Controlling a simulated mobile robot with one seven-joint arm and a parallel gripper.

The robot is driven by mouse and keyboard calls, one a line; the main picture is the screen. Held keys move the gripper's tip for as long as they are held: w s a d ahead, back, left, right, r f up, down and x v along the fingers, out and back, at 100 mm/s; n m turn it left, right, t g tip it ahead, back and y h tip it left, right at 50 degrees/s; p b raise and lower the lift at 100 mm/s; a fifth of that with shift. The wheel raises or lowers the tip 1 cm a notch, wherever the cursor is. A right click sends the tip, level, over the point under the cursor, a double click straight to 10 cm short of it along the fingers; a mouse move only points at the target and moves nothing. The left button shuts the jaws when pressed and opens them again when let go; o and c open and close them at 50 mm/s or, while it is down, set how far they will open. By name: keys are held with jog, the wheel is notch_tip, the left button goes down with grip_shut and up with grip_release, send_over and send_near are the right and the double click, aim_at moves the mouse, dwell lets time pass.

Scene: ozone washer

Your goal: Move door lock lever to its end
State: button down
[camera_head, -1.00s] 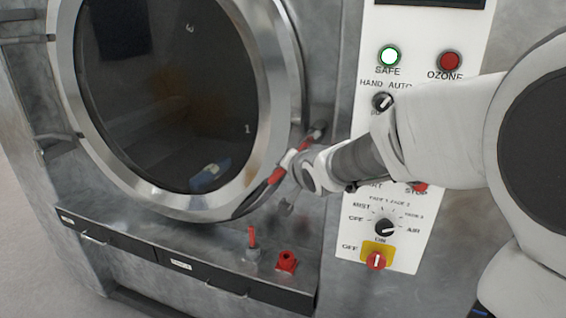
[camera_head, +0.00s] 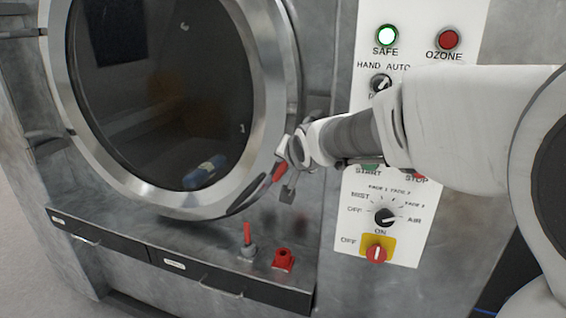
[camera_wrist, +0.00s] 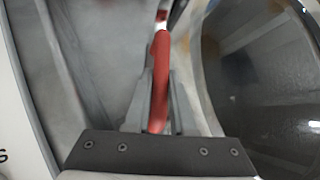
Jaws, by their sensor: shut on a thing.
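The round washer door (camera_head: 158,95) is closed, with a metal rim around dark glass. The door lock lever has a red handle (camera_head: 279,172) at the door's lower right edge. In the wrist view the red lever (camera_wrist: 160,80) runs upright between the two grey fingers, with its far end on a shiny metal part. My gripper (camera_wrist: 159,100) is shut on the lever. In the head view my gripper (camera_head: 288,175) is partly hidden behind my wrist, and the lever's pivot is hidden too.
The control panel (camera_head: 405,220) with knobs and a lit green SAFE lamp (camera_head: 387,36) is right of the door, partly behind my arm. Below the door, a ledge holds a small red-topped lever (camera_head: 247,235) and a red fitting (camera_head: 283,259).

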jog(key=shift+f+b, duration=0.2)
jog(key=shift+b, duration=0.1)
jog(key=shift+s+d+f+b, duration=0.1)
jog(key=shift+d+b, duration=0.15)
jog(key=shift+b, duration=0.6)
jog(key=shift+d+g+h+b, duration=0.1)
jog(key=shift+g+h+b, duration=0.2)
jog(key=shift+s+d+f+n+g+h+b, duration=0.1)
jog(key=shift+s+d+n+g+h+b, duration=0.15)
jog(key=shift+d+n+h+b, duration=0.35)
jog(key=shift+s+d+f+n+g+h+b, duration=0.15)
jog(key=shift+d+n+g+h+b, duration=0.25)
jog(key=shift+b, duration=0.4)
jog(key=shift+s+d+r+n+g+h+b, duration=0.1)
jog(key=shift+s+d+n+g+h+b, duration=0.15)
jog(key=shift+d+h+b, duration=0.35)
jog(key=c, duration=0.8)
grip_release()
jog(key=shift+o, duration=0.2)
jog(key=shift+a, duration=0.1)
